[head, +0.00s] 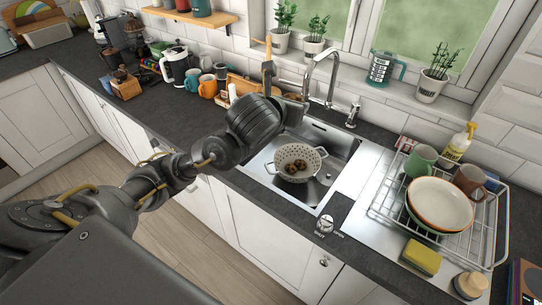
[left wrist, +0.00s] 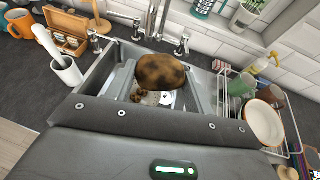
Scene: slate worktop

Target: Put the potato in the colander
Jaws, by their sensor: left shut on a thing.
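The white colander (head: 298,150) with two handles stands in the sink, with a few brown lumps in it that look like potatoes. A brown mottled potato (left wrist: 160,76) is held at my left gripper in the left wrist view, in front of the palm. My left gripper (head: 284,92) is shut on it, above the sink's back left part. In the head view the gripper and wrist hide the potato. In the left wrist view the potato covers most of the colander. My right gripper is not in view.
The steel sink (head: 338,142) has a tall tap (head: 325,78) behind it. A wire dish rack (head: 468,238) with plates and mugs stands to the right, near a yellow-green sponge (head: 421,257). Mugs and a kettle (head: 176,66) stand at the back left.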

